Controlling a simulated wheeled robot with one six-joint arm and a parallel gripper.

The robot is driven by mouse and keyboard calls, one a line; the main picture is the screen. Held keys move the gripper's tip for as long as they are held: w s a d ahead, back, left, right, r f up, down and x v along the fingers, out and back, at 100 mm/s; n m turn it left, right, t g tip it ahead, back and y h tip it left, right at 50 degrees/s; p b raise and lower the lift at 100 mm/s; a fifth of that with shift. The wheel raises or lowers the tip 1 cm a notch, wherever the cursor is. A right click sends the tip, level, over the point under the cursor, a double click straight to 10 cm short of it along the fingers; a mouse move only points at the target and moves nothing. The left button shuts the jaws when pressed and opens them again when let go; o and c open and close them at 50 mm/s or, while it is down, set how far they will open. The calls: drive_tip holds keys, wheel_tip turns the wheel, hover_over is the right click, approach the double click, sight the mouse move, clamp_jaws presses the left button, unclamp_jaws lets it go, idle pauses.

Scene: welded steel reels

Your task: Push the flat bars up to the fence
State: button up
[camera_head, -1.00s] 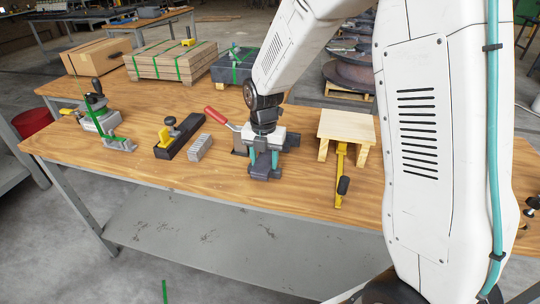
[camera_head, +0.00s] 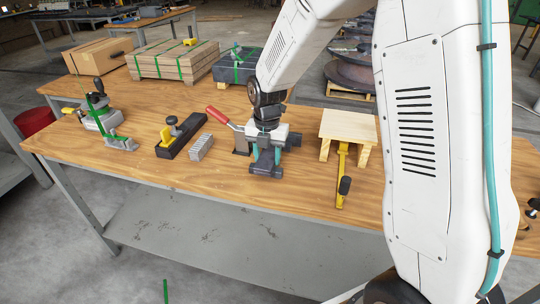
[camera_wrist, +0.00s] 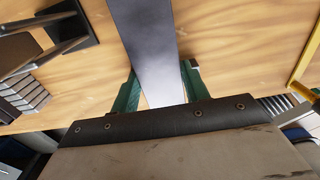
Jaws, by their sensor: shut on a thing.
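My gripper (camera_head: 265,158) is over the middle of the bench with its jaws shut on a dark grey piece (camera_head: 264,170). In the wrist view the held grey piece (camera_wrist: 148,45) is a long flat face between the green fingers (camera_wrist: 160,92); its far end runs out of the picture. The flat bars (camera_head: 201,147) stand in a short grey row left of my gripper, apart from it. They also show at the left edge of the wrist view (camera_wrist: 22,80). The black fence (camera_head: 181,137), with a yellow part and a dark knob, lies left of the bars.
A red-handled clamp (camera_head: 217,113) stands between the bars and my gripper. A small wooden stand (camera_head: 347,126) with a yellow bar clamp (camera_head: 342,178) is to the right. A green-and-grey tool (camera_head: 106,123) is at far left. Bare wood lies in front of the bars.

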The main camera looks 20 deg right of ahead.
drive_tip(key=shift+w+d, duration=0.1)
drive_tip(key=shift+w, duration=0.05)
drive_tip(key=o, duration=1)
drive_tip(key=shift+o, duration=0.2)
